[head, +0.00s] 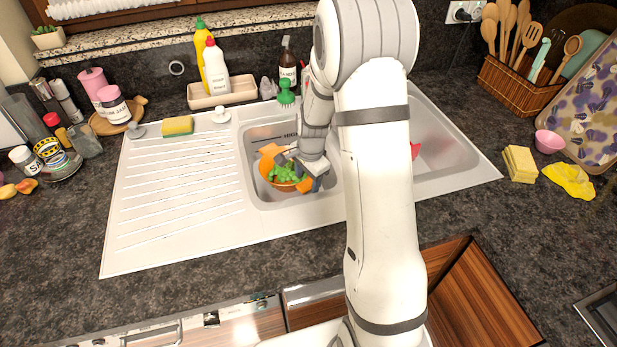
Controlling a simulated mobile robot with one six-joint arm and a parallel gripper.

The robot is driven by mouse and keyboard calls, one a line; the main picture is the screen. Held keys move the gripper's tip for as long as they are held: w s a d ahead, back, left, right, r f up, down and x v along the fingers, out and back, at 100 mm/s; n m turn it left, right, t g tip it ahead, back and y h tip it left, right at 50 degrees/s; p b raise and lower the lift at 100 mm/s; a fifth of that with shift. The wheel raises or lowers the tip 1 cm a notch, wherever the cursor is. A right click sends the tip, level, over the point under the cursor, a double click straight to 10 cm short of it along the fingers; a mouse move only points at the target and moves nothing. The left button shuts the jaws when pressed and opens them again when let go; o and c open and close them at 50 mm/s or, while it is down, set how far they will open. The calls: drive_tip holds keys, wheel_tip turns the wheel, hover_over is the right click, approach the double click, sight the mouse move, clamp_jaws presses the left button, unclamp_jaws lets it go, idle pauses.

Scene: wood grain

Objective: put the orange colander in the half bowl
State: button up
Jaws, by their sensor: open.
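The orange colander (266,170) is inside the half bowl (258,137), the small middle basin of the white sink. Green, grape-like pieces (284,174) lie in it. My gripper (300,171) is open at the colander's right side, with its fingers low in the basin. My gripper hides part of the colander's right side. I cannot tell whether the fingers touch it or whether its base rests on the basin floor.
The larger basin (440,150) lies to the right, partly behind my arm, with a red item (415,151) in it. The ribbed drainboard (180,200) on the left is mostly clear. Soap bottles (216,68) and a green brush (286,93) stand behind the sink.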

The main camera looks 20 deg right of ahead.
wheel_tip(320, 180, up, 12)
drive_tip(key=s, duration=0.1)
drive_tip(key=s+a+r+n, duration=0.1)
drive_tip(key=s+r+n, duration=0.2)
drive_tip(key=s, duration=0.4)
drive_tip(key=s+a+r+n+t, duration=0.1)
drive_tip(key=s+r+n, duration=0.2)
drive_tip(key=s+n, duration=0.3)
drive_tip(key=s+a+r+n, duration=0.1)
drive_tip(key=s+r+n, duration=0.2)
drive_tip(key=s, duration=0.7)
drive_tip(key=shift+s+n+t+b, duration=0.3)
drive_tip(key=shift+n+t, duration=0.1)
drive_tip(key=shift+n, duration=0.4)
